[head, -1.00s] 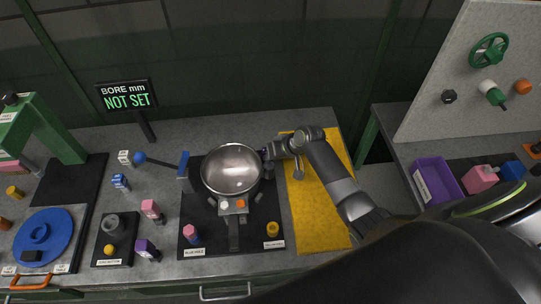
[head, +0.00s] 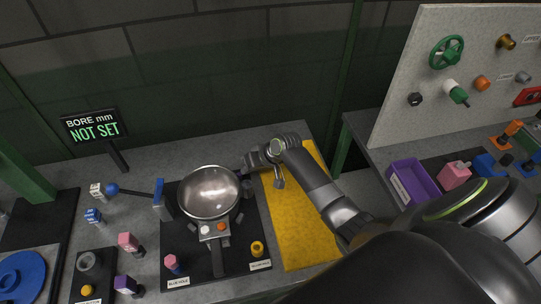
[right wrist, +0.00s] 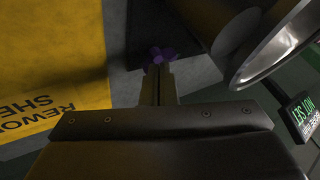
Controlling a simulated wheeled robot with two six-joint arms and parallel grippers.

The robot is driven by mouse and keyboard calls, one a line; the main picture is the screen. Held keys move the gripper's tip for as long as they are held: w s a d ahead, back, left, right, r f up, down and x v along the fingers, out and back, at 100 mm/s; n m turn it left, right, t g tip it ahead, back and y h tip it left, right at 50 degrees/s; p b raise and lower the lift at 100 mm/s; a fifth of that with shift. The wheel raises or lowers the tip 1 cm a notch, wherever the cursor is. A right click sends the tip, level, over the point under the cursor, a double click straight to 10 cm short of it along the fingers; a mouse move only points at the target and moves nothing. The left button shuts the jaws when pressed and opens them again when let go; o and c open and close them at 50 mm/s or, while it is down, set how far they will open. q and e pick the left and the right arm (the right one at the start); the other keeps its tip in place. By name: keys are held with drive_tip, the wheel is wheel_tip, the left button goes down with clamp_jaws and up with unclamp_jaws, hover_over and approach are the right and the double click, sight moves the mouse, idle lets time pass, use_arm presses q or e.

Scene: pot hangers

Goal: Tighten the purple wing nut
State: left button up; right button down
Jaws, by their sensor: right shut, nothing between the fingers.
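A small purple wing nut (right wrist: 159,55) with rounded lobes shows in the right wrist view, just beyond my fingertips. My right gripper (right wrist: 159,72) is shut with nothing between its fingers; I cannot tell whether the tips touch the nut. In the head view my right gripper (head: 247,164) is beside the far right rim of a shiny metal bowl (head: 208,192). I cannot make out the wing nut there. The bowl stands on a black mat (head: 245,213) with a handle-like arm toward the front. My left gripper is not in view.
A yellow mat (head: 300,235) lies right of the bowl, under my right arm. Several small coloured blocks stand left, including a purple one (head: 125,284). A sign (head: 95,126) reads "BORE mm NOT SET". A purple bin (head: 414,184) sits on the right-hand table.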

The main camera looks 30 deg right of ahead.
drive_tip(key=b+v, duration=0.1)
drive_tip(key=v, duration=1.3)
drive_tip(key=shift+s, duration=0.3)
drive_tip(key=c, duration=2.1)
unclamp_jaws()
drive_tip(key=shift+s+d+r, duration=0.1)
drive_tip(key=shift+d+r, duration=0.05)
drive_tip(key=shift+r, duration=0.15)
drive_tip(key=shift+o, duration=1.4)
drive_tip(key=o, duration=0.5)
drive_tip(key=w+m, duration=0.2)
drive_tip(key=w+a+m+g+h, duration=0.1)
drive_tip(key=w+m, duration=0.2)
drive_tip(key=w+a+m+g+h, duration=0.1)
drive_tip(key=w+m, duration=0.1)
drive_tip(key=shift+w+f+p, duration=0.2)
drive_tip(key=shift+p, duration=0.1)
drive_tip(key=shift+c, duration=0.2)
drive_tip(key=m+g+h+b, duration=0.3)
drive_tip(key=m+g+b, duration=0.15)
drive_tip(key=m, duration=0.25)
hover_over(240, 174)
wheel_tip(240, 174, down, 3)
drive_tip(key=shift+t, duration=0.45)
wheel_tip(240, 174, down, 11)
drive_tip(key=shift+a+f+p, duration=0.1)
drive_tip(key=shift+f+p, duration=0.15)
drive_tip(key=shift+p, duration=0.2)
drive_tip(key=shift+f, duration=0.1)
